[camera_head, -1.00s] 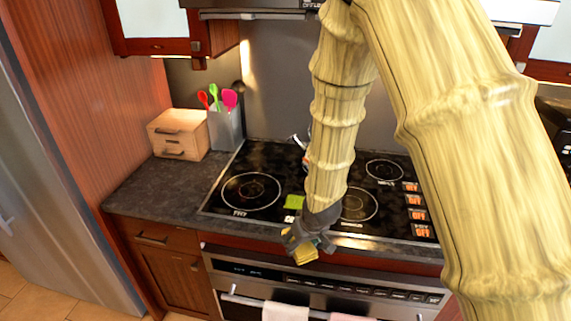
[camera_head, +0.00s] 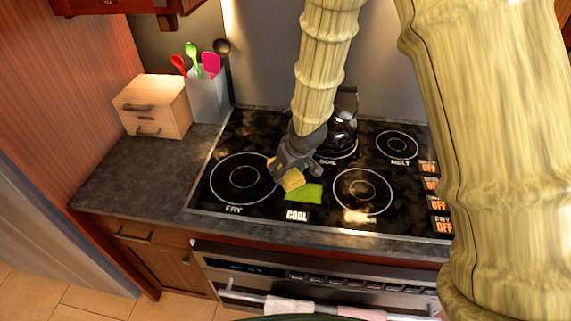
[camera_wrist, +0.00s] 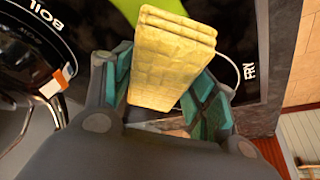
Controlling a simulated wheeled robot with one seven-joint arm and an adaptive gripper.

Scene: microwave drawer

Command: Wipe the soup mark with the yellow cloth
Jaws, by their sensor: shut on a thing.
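A folded yellow cloth (camera_head: 291,180) is held in my gripper (camera_head: 287,170), over the black cooktop near its front middle. In the wrist view the cloth (camera_wrist: 172,62) sits between the teal-padded fingers (camera_wrist: 160,90). The soup mark seems to be the flat green patch (camera_head: 304,194) on the cooktop, just right of and in front of the cloth. In the wrist view the green patch (camera_wrist: 130,10) shows beyond the cloth, partly hidden by it. I cannot tell whether the cloth touches the cooktop.
A dark kettle (camera_head: 342,135) stands on the back burner, close behind my gripper. A wooden box (camera_head: 152,106) and a utensil holder (camera_head: 208,98) stand on the left counter. Towels (camera_head: 288,306) hang on the oven handle. The front right burner (camera_head: 363,192) is bare.

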